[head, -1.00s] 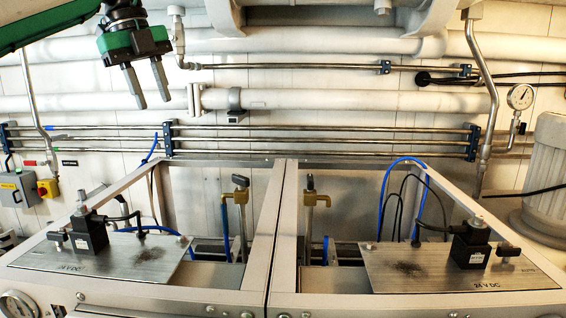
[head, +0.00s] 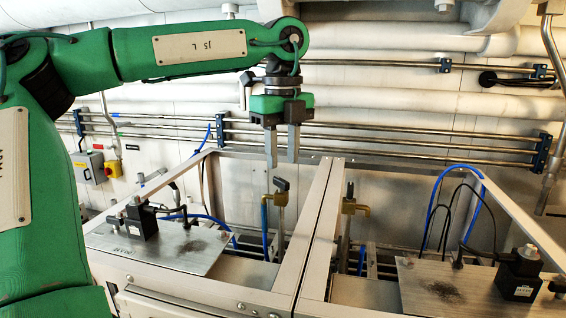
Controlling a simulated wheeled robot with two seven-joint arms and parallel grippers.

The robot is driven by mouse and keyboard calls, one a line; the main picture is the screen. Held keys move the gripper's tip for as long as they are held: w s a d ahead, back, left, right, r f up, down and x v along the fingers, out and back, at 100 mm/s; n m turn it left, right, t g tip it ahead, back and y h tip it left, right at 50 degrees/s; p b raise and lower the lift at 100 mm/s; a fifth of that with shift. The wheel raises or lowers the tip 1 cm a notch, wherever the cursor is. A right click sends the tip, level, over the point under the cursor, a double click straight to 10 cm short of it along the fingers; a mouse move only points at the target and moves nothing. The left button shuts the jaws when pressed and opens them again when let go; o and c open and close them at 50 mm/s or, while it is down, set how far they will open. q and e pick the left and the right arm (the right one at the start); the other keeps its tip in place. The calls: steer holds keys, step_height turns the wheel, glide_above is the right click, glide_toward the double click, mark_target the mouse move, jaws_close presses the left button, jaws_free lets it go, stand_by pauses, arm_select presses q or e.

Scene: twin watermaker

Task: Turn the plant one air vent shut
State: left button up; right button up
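Two brass valves with black handles stand inside the metal frame, one on each side of its middle beam. The left valve (head: 281,199) has its black handle tilted up at the top. The right valve (head: 349,207) has its handle upright. I see no label telling which is the plant one air vent. My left gripper (head: 282,161) points down just above the left valve's handle. Its two grey fingers are apart with nothing between them, and they appear not to touch the handle. My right gripper is out of view.
The frame's middle beam (head: 318,225) runs close to the right of the left valve. A left metal plate (head: 165,250) and a right plate (head: 420,290) carry black solenoid blocks. Blue hoses and horizontal pipes (head: 390,140) lie behind.

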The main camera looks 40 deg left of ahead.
mark_target(281, 179)
arm_select(q)
steer(key=f, duration=0.1)
steer(key=f+p, duration=0.1)
steer(key=f, duration=0.1)
steer(key=shift+s+a+f, duration=0.2)
steer(key=shift+w+d+f, duration=0.1)
steer(key=shift+w+f, duration=0.05)
steer(key=shift+f, duration=0.25)
steer(key=shift+c, duration=0.4)
jaws_close()
